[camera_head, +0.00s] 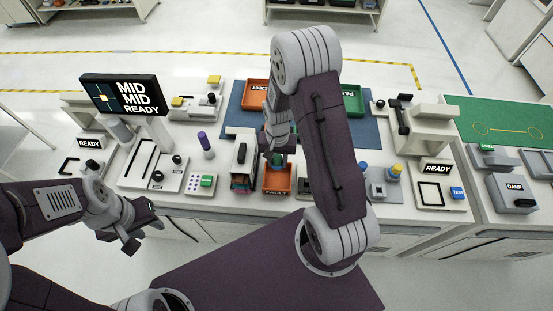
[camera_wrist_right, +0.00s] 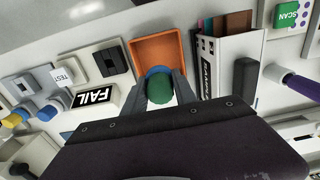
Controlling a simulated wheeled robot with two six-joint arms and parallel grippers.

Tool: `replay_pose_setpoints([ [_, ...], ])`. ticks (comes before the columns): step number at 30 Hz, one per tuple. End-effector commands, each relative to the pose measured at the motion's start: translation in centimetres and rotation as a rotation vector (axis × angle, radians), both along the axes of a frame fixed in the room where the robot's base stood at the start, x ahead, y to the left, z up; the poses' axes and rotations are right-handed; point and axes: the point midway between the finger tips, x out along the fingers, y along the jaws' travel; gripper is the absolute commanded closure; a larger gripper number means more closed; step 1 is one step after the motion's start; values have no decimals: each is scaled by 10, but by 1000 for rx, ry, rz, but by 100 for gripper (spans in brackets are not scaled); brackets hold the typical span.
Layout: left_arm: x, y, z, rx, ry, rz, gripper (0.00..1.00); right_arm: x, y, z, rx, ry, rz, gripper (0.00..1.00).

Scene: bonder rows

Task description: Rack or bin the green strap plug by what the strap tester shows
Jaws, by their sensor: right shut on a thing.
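The green strap plug (camera_head: 277,160) is between the fingers of my right gripper (camera_head: 276,155), just over the back part of the orange bin labelled FAULT (camera_head: 277,190). In the right wrist view the plug (camera_wrist_right: 159,92) shows a green end and a blue part, in front of the orange bin (camera_wrist_right: 158,38). My right gripper (camera_wrist_right: 162,86) is shut on it. A display reading FAIL (camera_wrist_right: 95,97) stands beside the bin in the wrist view; my right arm hides it in the head view. My left gripper (camera_head: 138,226) is open and empty at the bench's front left.
A labelled holder with coloured cards (camera_head: 243,170) stands left of the bin. A purple-topped post (camera_head: 204,142) stands left. Orange (camera_head: 253,92) and green (camera_head: 352,98) trays lie on the blue mat behind my right arm.

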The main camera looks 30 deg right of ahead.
Motion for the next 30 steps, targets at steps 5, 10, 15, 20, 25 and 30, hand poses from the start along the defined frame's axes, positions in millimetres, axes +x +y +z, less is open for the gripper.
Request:
replay_pose_setpoints([
  [5, 0, 0, -24, 0, 0, 0, 64, 0, 0, -26, 1, 1, 0, 100],
  [10, 0, 0, -50, 0, 0, 0, 64, 0, 0, -56, 0, 2, 0, 100],
  [15, 0, 0, -72, 0, 0, 0, 64, 0, 0, -80, 0, 0, 0, 100],
  [20, 0, 0, -74, 0, 0, 0, 64, 0, 0, -85, 0, 0, 0, 100],
  [25, 0, 0, -73, 0, 0, 0, 64, 0, 0, -84, 0, 0, 0, 100],
  [30, 0, 0, -73, 0, 0, 0, 64, 0, 0, -84, 0, 0, 0, 42],
])
